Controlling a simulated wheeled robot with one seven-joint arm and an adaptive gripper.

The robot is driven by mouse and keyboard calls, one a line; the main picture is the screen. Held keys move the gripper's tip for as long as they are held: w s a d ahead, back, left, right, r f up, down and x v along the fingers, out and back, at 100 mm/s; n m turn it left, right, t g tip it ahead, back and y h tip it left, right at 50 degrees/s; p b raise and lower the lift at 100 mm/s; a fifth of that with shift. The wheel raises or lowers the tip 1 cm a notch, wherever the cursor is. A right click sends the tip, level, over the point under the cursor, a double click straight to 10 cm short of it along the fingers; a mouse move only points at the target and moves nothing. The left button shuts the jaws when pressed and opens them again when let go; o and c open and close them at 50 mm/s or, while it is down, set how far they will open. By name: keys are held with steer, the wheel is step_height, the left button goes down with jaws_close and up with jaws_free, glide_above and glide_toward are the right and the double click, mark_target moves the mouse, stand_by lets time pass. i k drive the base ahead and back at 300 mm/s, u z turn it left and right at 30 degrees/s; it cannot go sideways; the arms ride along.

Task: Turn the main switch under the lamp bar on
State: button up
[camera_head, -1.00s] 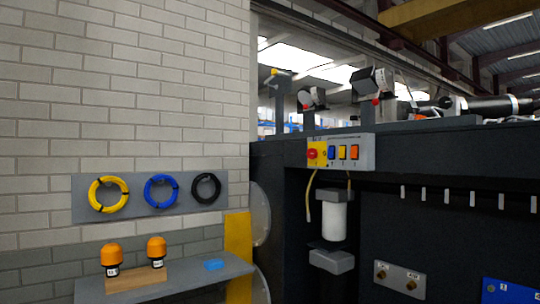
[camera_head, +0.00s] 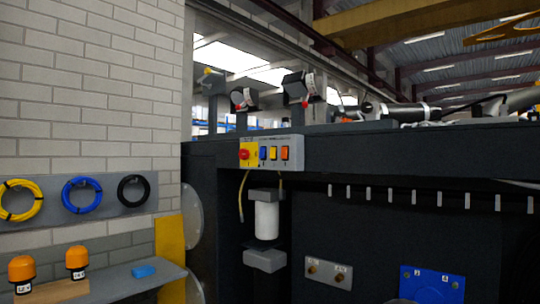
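The main switch (camera_head: 245,154) appears as a red round knob on a yellow plate, at the left end of a grey switch panel (camera_head: 294,143). The panel is on the upper front of the dark chassis. One blue and two orange rocker switches (camera_head: 273,153) sit to the knob's right. The knob's exact angle is too small to tell. Lamps on posts, one at left (camera_head: 243,98) and one at right (camera_head: 300,88), stand above the panel on the chassis top.
A white canister (camera_head: 266,217) hangs below the panel, with thin hoses. A shelf (camera_head: 120,283) with two orange beacons (camera_head: 76,262) and a blue block (camera_head: 143,271) juts out at lower left. A yellow post (camera_head: 170,258) stands beside the chassis. A blue plate (camera_head: 432,285) is at lower right.

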mark_target(244, 154)
steer(key=k, duration=0.65)
steer(key=u, duration=0.85)
steer(key=i, duration=1.15)
steer(key=u, duration=0.05)
